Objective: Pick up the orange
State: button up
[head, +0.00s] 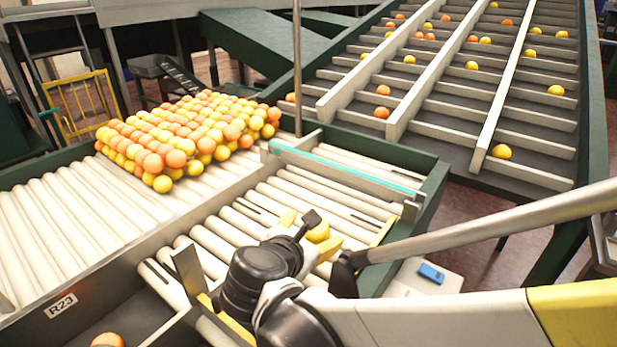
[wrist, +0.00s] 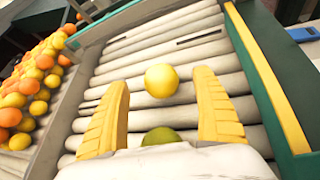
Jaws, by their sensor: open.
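In the wrist view this yellow fruit (wrist: 161,81) shows between the fingertips of my gripper (wrist: 161,88), with a gap on each side. The yellow fingers are spread wide and hold nothing. A second, greenish fruit (wrist: 160,136) shows between the fingers nearer the palm, its lower part hidden by the gripper body. In the head view my gripper partly covers the yellow fruit, and I cannot make out the greenish one.
A large pile of oranges and yellow fruit (head: 190,135) lies on the rollers at the left, behind a metal divider. A green side wall (wrist: 268,75) with a yellow strip stands close to the right finger. A sloped conveyor (head: 450,80) with scattered fruit rises behind. Bare rollers lie beyond the fingertips.

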aim_at(313, 232)
jog(key=w+f+b, duration=0.1)
jog(key=w+d+f+b, duration=0.1)
jog(key=w, duration=0.1)
jog(key=shift+f, duration=0.4)
jog(key=shift+w+f, duration=0.1)
jog(key=shift+w, duration=0.15)
jog(key=c, duration=1.3)
